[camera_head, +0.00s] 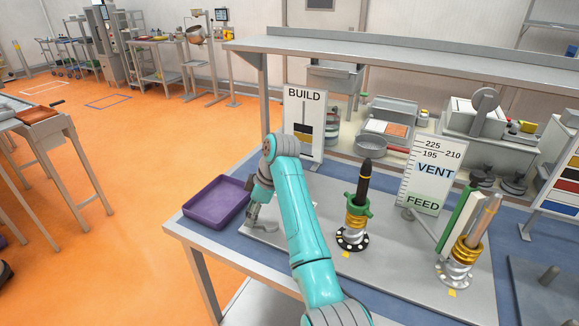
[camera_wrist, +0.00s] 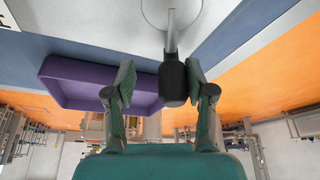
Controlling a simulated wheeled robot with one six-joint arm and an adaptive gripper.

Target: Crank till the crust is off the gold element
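My gripper (camera_head: 254,212) reaches down beside the purple tray in the head view. In the wrist view its two fingers (camera_wrist: 160,80) stand apart on either side of a black crank handle (camera_wrist: 173,80). The handle sits closer to the right finger; I cannot tell whether they touch. A grey rod runs from the handle to a pale round disc (camera_wrist: 170,12). A post with gold rings (camera_head: 356,222), a green collar (camera_head: 358,205) and a black shaft stands at the middle of the table. A second post with gold rings (camera_head: 462,250) and a tan-grey shaft stands at right. I cannot make out a crust.
The purple tray (camera_head: 188,212) looks empty; it also shows in the wrist view (camera_wrist: 70,98). A BUILD sign (camera_head: 303,95) and a VENT/FEED scale board (camera_head: 425,185) stand behind the posts. A long shelf (camera_head: 400,55) runs across the back.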

